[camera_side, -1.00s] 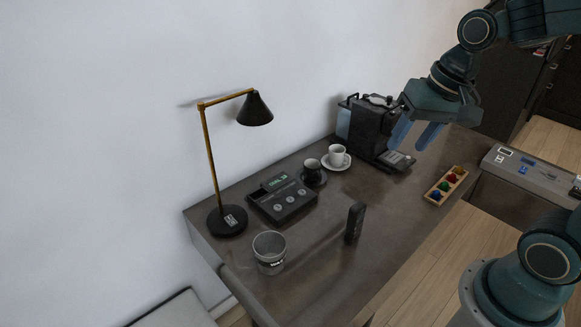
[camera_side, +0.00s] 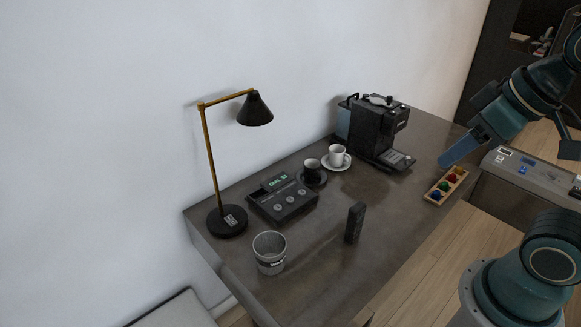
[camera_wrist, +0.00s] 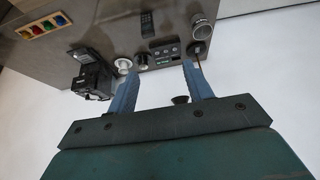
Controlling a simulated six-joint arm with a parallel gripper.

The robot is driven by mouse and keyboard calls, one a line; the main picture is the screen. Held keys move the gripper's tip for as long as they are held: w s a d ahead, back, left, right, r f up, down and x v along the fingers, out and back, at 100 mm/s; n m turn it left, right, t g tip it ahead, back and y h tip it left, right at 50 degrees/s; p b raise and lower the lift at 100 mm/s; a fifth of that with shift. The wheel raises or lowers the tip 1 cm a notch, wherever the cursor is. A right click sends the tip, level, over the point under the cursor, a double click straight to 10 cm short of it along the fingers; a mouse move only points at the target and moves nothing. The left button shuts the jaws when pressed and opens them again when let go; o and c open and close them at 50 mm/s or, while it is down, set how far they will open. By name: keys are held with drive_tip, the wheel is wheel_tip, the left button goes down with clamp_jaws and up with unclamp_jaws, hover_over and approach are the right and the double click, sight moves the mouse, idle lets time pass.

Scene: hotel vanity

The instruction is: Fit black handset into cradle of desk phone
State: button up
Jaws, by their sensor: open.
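The black handset (camera_side: 354,223) appears to stand on end on the dark desk, near its front edge in the side view. It also shows in the wrist view (camera_wrist: 147,25). The desk phone (camera_side: 283,200), dark with a small lit green display, sits left of and behind the handset, by the lamp. It shows small in the wrist view (camera_wrist: 163,53); its cradle is hard to make out. My gripper (camera_side: 447,160) is above the right end of the desk, well away from both. In the wrist view its blue fingers (camera_wrist: 160,85) are apart with nothing held.
A metal bin (camera_side: 269,252) stands left of the handset. The lamp (camera_side: 227,220) rises beside the phone. Two cups (camera_side: 337,156) on saucers and a coffee machine (camera_side: 379,130) stand at the back. A wooden tray (camera_side: 462,172) of coloured balls lies near my gripper. Desk around the handset is clear.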

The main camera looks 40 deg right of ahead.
drive_tip(key=shift+w, duration=0.1)
drive_tip(key=w+f+m+g+h, duration=0.3)
drive_tip(key=w+f+m, duration=0.2)
drive_tip(key=w, duration=0.4)
drive_tip(key=w+f+m+g+h, duration=0.2)
drive_tip(key=w+f+m, duration=0.35)
drive_tip(key=w, duration=0.35)
drive_tip(key=m+h, duration=0.8)
drive_tip(key=h, duration=0.2)
approach(350, 223)
drive_tip(key=shift+w+d+r+n+g, duration=0.15)
drive_tip(key=shift+d+n+g, duration=0.1)
drive_tip(key=shift+d+g, duration=0.1)
drive_tip(key=shift+d, duration=0.1)
drive_tip(key=shift+x, duration=4.2)
